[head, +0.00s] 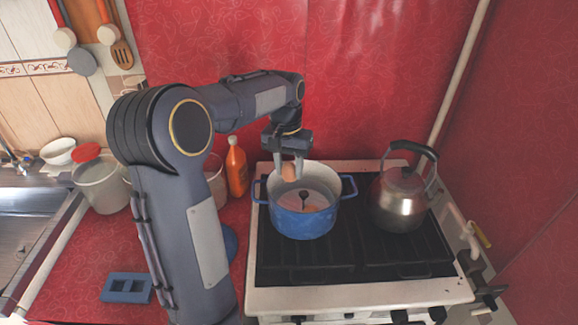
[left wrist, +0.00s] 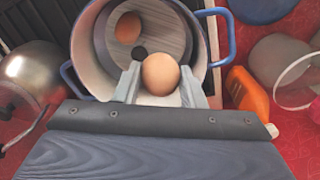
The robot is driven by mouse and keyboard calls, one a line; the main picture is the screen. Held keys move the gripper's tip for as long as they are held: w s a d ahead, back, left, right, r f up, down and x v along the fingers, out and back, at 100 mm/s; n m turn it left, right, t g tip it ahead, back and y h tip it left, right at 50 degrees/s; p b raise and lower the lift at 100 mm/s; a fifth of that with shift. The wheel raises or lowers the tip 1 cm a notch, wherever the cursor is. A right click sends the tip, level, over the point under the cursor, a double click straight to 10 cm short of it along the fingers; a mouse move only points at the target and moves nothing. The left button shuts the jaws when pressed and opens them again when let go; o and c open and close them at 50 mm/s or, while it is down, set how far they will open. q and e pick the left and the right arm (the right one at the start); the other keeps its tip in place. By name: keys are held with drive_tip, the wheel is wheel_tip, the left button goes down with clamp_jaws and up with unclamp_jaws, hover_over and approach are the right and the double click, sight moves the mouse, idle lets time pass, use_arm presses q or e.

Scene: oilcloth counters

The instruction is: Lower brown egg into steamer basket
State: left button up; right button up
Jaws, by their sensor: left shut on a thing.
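In the left wrist view the egg (left wrist: 160,74) sits between the two fingertips (left wrist: 160,82). The blue pot (head: 300,222) stands on the stove. Inside it is the steamer basket (left wrist: 172,22), a round grey disc with a dark central knob. Another brown egg (left wrist: 129,27) lies on the basket; it also shows in the head view (head: 310,208). My right gripper is not in view.
A metal kettle (head: 398,205) stands on the stove to the right of the pot. An orange bottle (head: 236,168) and pale containers (head: 100,183) stand on the red counter to the left. A blue rectangular item (head: 127,288) lies at front left.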

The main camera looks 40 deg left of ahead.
use_arm(q)
drive_tip(key=shift+f, duration=0.15)
drive_tip(key=shift+f+b, duration=1.95)
drive_tip(key=shift+f, duration=1)
drive_tip(key=shift+f, duration=0.25)
drive_tip(key=o, duration=0.7)
drive_tip(key=shift+r, duration=0.1)
drive_tip(key=r, duration=0.7)
drive_tip(key=shift+a, duration=0.2)
drive_tip(key=shift+r, duration=0.35)
drive_tip(key=shift+s, duration=0.15)
